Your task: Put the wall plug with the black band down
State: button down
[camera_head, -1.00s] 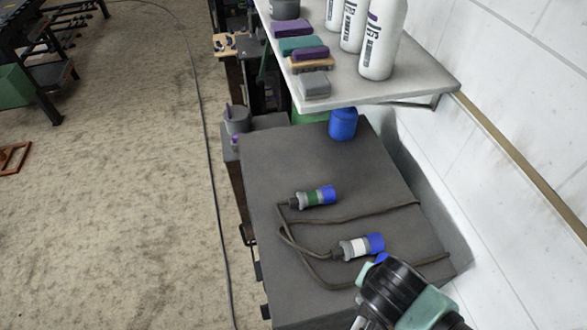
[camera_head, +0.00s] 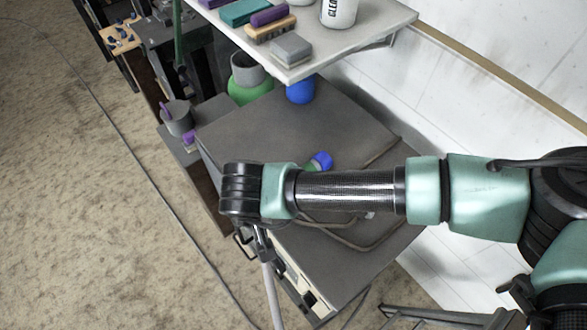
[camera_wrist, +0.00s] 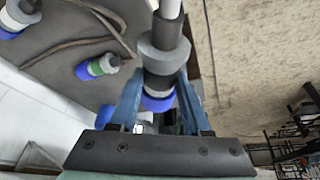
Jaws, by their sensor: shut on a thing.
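My gripper (camera_wrist: 158,85) is shut on a grey wall plug (camera_wrist: 164,45) with a blue end; a dark band shows between the fingers, partly hidden by them. A pale cable leads from the plug. In the head view my gripper (camera_head: 262,243) is small and mostly hidden under my wrist, by the front edge of the dark cabinet top (camera_head: 270,125), with the cable (camera_head: 272,295) hanging below. Two other plugs lie on the top: a green-banded one (camera_wrist: 100,66) and a white-banded one (camera_wrist: 14,16), cut by the frame. One blue end (camera_head: 320,160) shows behind my arm.
A blue bottle (camera_head: 300,90) stands at the back of the cabinet top under a shelf (camera_head: 350,50) holding sponges and bottles. Dark cords (camera_head: 345,235) cross the top. A grey cup (camera_head: 177,118) stands at its left. The back part of the top is clear.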

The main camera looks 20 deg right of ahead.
jog(key=w+d+f+m+g+h+b, duration=0.1)
jog(key=w+d+m+h+b, duration=0.3)
jog(key=d+b, duration=0.85)
jog(key=w+d+f+m+g+y+b, duration=0.15)
jog(key=d+m+b, duration=0.45)
jog(key=d+b, duration=0.65)
jog(key=shift+t+h, duration=0.35)
jog(key=f+b, duration=0.1)
jog(key=f, duration=0.2)
jog(key=a+f, duration=0.1)
jog(key=f, duration=0.2)
jog(key=f+b, duration=0.1)
jog(key=f, duration=0.2)
jog(key=shift+w+a+b, duration=0.2)
jog(key=shift+w+b, duration=0.15)
jog(key=shift+w, duration=0.05)
jog(key=shift+f+b, duration=0.3)
jog(key=shift+f, duration=0.15)
jog(key=shift+c, duration=1.8)
grip_release()
jog(key=shift+r, duration=0.1)
